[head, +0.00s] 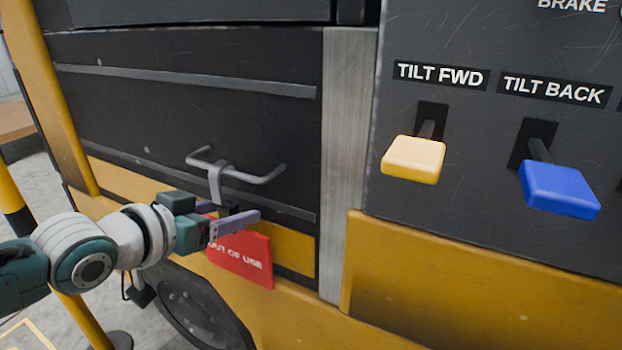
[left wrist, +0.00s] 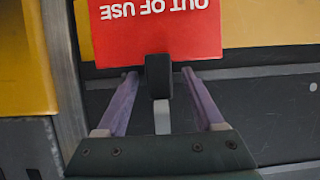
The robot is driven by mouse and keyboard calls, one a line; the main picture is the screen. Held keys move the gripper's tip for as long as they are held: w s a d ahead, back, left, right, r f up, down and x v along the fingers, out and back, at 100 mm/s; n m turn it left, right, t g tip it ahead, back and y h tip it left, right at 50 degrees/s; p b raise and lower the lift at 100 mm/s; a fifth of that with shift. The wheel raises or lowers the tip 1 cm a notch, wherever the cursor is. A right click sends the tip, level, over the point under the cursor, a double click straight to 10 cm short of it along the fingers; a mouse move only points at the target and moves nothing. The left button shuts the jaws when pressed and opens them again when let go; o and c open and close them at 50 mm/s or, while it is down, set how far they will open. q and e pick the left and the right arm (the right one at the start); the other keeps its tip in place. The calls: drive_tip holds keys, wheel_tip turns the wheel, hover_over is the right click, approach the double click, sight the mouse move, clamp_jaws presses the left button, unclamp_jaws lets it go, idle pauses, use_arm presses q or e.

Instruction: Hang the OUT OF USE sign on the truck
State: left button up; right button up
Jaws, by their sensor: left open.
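The red OUT OF USE sign (head: 240,262) hangs below a grey bar handle (head: 265,179) on the truck's dark side panel. Its grey hook (head: 215,187) appears to loop over the bar. My left gripper (head: 236,222) is open at the sign's top, its purple fingers on either side of the sign's black grip block. In the left wrist view the sign (left wrist: 155,35) shows upside down. The black block (left wrist: 158,76) stands between the two open fingers (left wrist: 159,73), with visible gaps on both sides. My right gripper is not in view.
At right, a dark control panel carries a yellow TILT FWD lever (head: 413,160) and a blue TILT BACK lever (head: 558,189). A wheel (head: 195,308) is below the sign. A yellow and black post (head: 80,318) stands at lower left.

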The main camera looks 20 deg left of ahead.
use_arm(q)
drive_tip(key=shift+s+r, duration=0.25)
drive_tip(key=shift+s, duration=0.05)
drive_tip(key=d+p+v, duration=0.1)
drive_tip(key=p+v, duration=0.4)
drive_tip(key=v, duration=0.4)
drive_tip(key=s+d+r+g+p, duration=0.3)
drive_tip(key=s+r+p, duration=0.3)
drive_tip(key=r+p, duration=0.35)
drive_tip(key=s+d+r+m+g+p, duration=0.1)
drive_tip(key=s+d+r+g+p, duration=0.25)
drive_tip(key=s+r+p, duration=0.45)
drive_tip(key=s+d+r+g+p, duration=0.3)
drive_tip(key=r+p, duration=0.7)
drive_tip(key=r, duration=0.1)
wheel_tip(320, 180, up, 37)
drive_tip(key=s+y+p, duration=0.1)
drive_tip(key=p, duration=3.5)
drive_tip(key=shift+d+f, duration=0.1)
drive_tip(key=shift+f, duration=0.1)
